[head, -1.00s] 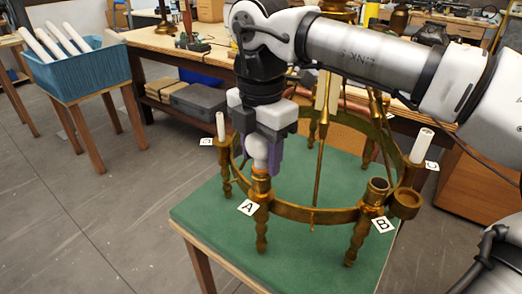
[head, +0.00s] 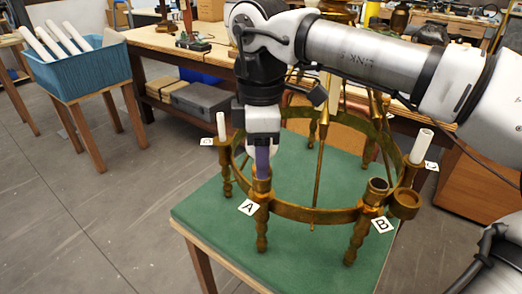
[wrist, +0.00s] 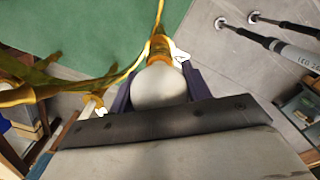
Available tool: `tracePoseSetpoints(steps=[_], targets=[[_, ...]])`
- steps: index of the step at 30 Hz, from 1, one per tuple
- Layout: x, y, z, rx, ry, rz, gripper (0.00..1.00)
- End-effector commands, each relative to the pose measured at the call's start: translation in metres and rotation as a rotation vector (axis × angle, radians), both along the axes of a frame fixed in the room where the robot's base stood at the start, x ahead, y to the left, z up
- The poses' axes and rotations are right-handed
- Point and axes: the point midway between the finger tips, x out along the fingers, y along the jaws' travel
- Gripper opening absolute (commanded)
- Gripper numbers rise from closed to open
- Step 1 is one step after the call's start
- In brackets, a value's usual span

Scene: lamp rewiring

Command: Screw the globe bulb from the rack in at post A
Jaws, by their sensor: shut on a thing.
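The brass ring fixture (head: 312,214) stands on the green table top. Post A (head: 261,212), with its white "A" card (head: 249,207), is at its front left. My gripper (head: 262,165) is directly above post A, pointing down, shut on the white globe bulb (head: 249,158). One purple finger covers the bulb's middle in the head view. In the wrist view the bulb (wrist: 160,88) sits between both fingers, in line with the brass cup of post A (wrist: 159,47). The bulb's lower end is at the cup's mouth; how deep it sits is hidden.
Post B (head: 376,195) has an open, empty cup, with a second brass cup (head: 405,203) beside it. White candle tubes stand on the left post (head: 221,126) and right post (head: 421,146). A blue bin (head: 78,70) of white tubes stands far left. Floor left is clear.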

Motion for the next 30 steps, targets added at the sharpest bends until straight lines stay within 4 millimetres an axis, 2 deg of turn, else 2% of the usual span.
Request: tracePoseSetpoints(steps=[4, 5, 10, 20, 30], targets=[[-0.0002, 0.0001, -0.0003, 0.000, 0.001, 0.002, 0.21], [-0.0002, 0.0001, -0.0002, 0.000, 0.001, 0.002, 0.51], [-0.0001, 0.0000, -0.0002, 0.000, 0.001, 0.003, 0.73], [-0.0001, 0.0001, 0.0005, 0.001, 0.000, 0.044, 0.73], [-0.0009, 0.0000, 0.0012, 0.002, 0.001, 0.528, 0.73]])
